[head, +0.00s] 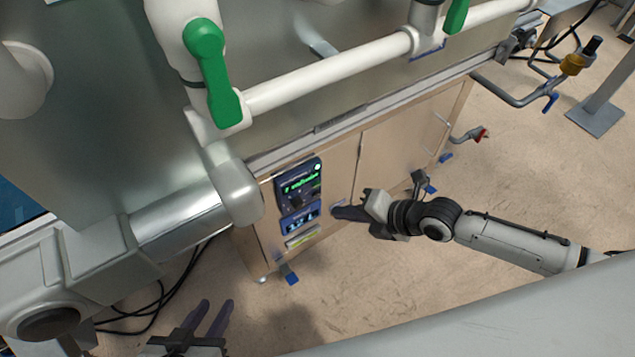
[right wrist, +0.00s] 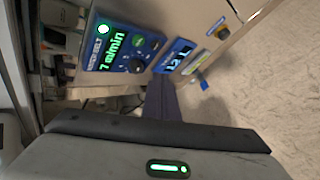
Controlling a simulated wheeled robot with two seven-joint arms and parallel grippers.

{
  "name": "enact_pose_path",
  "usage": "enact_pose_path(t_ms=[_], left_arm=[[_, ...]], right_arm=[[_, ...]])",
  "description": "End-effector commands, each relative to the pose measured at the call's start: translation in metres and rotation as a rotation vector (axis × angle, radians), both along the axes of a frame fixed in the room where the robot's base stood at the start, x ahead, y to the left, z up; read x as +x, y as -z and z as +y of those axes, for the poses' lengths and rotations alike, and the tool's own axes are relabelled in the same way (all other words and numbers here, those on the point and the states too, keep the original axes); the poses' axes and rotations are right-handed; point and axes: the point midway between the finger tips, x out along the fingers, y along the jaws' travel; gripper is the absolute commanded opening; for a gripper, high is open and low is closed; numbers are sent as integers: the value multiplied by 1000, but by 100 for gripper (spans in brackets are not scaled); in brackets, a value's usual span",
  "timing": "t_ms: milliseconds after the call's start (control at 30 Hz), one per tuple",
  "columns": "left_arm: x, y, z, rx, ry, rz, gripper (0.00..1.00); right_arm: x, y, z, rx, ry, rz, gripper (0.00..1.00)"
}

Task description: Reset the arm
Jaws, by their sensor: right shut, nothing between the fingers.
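My right gripper (head: 342,211) is shut and empty, its dark fingertips close in front of the beige cabinet, just right of the control panel (head: 299,186). I cannot tell whether they touch the cabinet. In the right wrist view the shut fingers (right wrist: 161,98) point up towards the panel (right wrist: 120,52), which has a dark knob and a lit green reading of 7 m/min. My left gripper (head: 213,318) is low at the left of the head view, near the bottom edge. Its two dark fingers are apart, with nothing seen between them.
A smaller blue display (head: 300,220) sits below the panel on the cabinet (head: 385,155). White pipes with green handles (head: 212,75) run above. Black cables (head: 165,305) lie on the floor at lower left. Clear floor (head: 540,170) lies right of the cabinet.

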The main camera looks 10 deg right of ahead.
Motion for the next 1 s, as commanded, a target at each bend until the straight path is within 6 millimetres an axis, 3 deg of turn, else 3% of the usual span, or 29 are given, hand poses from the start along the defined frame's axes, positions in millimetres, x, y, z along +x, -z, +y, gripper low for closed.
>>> enact_pose_path(t_ms=[733, 867, 1000], left_arm=[[1, -1, 0, 0, 0, -2, 31], [-1, -6, 0, 2, 0, 3, 31], [-4, -17, 1, 8, 1, 10, 31]], right_arm=[[0, 0, 1, 4, 3, 3, 0], [-11, -5, 17, 77, 61, 51, 0], [-35, -20, 49, 280, 248, 193, 0]])
